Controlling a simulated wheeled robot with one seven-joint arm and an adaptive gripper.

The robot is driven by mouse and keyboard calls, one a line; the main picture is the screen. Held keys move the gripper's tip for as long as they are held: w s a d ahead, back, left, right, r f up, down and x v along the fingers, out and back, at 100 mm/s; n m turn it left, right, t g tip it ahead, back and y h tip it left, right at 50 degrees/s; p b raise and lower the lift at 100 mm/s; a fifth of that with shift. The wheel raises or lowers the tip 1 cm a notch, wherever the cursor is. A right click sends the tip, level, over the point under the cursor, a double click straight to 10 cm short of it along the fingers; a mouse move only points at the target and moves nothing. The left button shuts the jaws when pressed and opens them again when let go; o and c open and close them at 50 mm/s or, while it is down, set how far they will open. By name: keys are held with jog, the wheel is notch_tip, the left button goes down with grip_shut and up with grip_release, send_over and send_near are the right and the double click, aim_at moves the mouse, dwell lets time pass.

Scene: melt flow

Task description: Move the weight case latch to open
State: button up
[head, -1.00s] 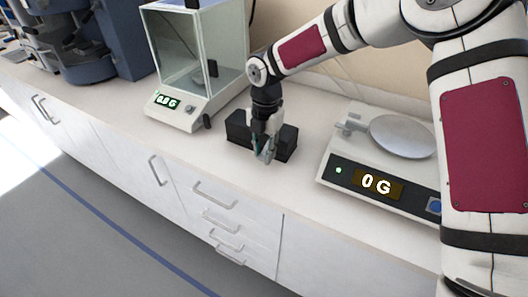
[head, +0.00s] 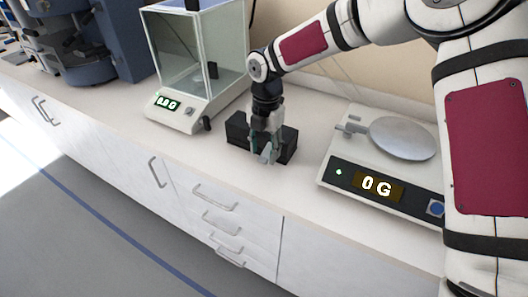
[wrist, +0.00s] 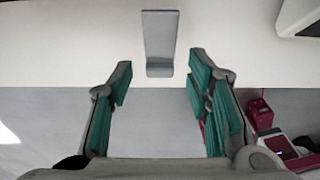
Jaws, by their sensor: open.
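The black weight case (head: 238,130) lies on the counter between the glass-walled balance and the flat scale. My gripper (head: 265,156) is at the middle of its front side, pointing down, and hides part of it. In the wrist view, a grey strip with a bent lip, which looks like the latch (wrist: 160,42), lies beyond and between my fingertips. My gripper (wrist: 160,80) is open there, with green-padded fingers on either side and nothing between them. No contact with the strip shows. The black body of the case does not show in the wrist view.
A glass-walled balance (head: 200,60) stands to the left of the case. A flat scale (head: 375,165) reading 0 G, with a round pan (head: 402,138), stands to the right. The counter's front edge is close in front of my gripper, with drawers (head: 222,218) below.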

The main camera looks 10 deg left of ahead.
aim_at(267, 157)
notch_tip(267, 157, up, 11)
jog(key=shift+w+f, duration=0.15)
jog(key=shift+w, duration=0.15)
jog(key=shift+d, duration=0.1)
dwell(0.4)
jog(key=s+d+r+m+t+h, duration=0.1)
jog(key=s+d+r+m, duration=0.5)
jog(key=d+m, duration=0.25)
jog(key=s+d+r+m+t+h, duration=0.1)
jog(key=s+d+r+m+t, duration=0.1)
jog(key=s+d+r+m, duration=0.6)
jog(key=s+d+f+m+t+y, duration=0.1)
jog(key=s+d+f+m+t, duration=0.1)
jog(key=s+d+m, duration=0.9)
jog(key=shift+s+f+m+y, duration=0.25)
jog(key=shift+s+m+y, duration=0.15)
jog(key=shift+s+m, duration=1.55)
